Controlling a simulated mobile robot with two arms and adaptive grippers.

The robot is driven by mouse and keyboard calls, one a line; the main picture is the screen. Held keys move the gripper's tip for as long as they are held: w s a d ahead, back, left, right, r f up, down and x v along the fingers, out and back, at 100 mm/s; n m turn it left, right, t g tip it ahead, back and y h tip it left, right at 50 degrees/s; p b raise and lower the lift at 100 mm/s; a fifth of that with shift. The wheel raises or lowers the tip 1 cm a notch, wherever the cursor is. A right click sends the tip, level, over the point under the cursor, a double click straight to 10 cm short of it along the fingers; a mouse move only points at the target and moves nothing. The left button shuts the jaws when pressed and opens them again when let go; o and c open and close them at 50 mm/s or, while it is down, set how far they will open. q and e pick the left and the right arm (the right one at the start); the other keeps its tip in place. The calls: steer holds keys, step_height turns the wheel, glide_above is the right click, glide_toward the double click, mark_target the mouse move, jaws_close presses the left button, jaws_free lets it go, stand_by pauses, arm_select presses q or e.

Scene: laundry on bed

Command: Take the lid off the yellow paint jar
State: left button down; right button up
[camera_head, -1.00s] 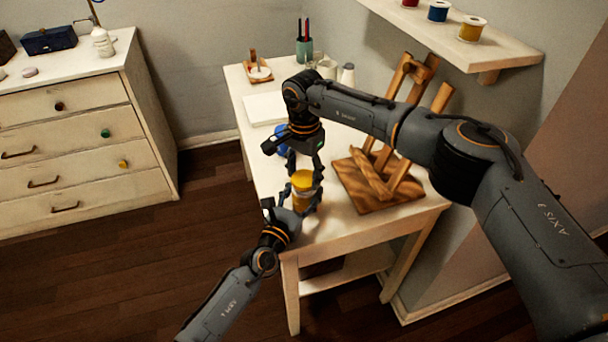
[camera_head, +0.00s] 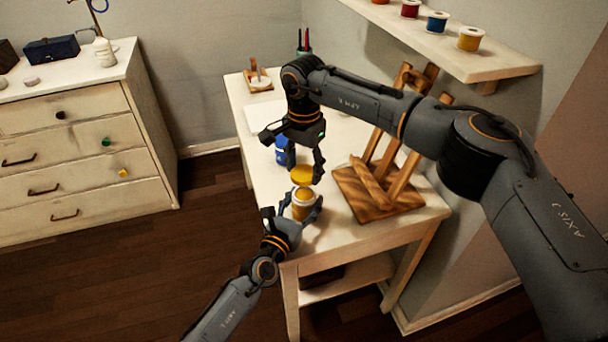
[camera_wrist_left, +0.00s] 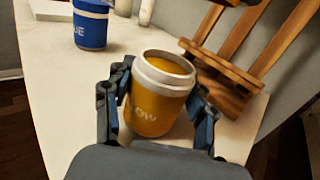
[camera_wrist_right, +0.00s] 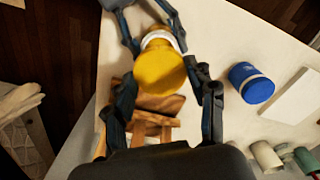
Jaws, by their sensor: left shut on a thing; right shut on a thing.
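The yellow paint jar (camera_head: 304,208) stands upright near the table's front corner. In the left wrist view the jar (camera_wrist_left: 152,112) shows its label, a white rim and a yellow top with no lid on it. My left gripper (camera_head: 295,208) is shut on the jar's sides. The round yellow lid (camera_head: 303,175) is apart from the jar, just above it. My right gripper (camera_head: 304,172) is shut on the lid from above. In the right wrist view the lid (camera_wrist_right: 160,70) sits between the fingers and covers much of the jar.
A blue paint jar (camera_head: 283,156) stands behind the yellow one. A wooden easel (camera_head: 385,195) is close on the right. A shelf with thread spools (camera_head: 471,38) hangs above. The table's front edge is close to the yellow jar.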

arm_select(q)
steer(key=shift+c, duration=1.9)
jaws_free()
steer(key=shift+s, duration=0.1)
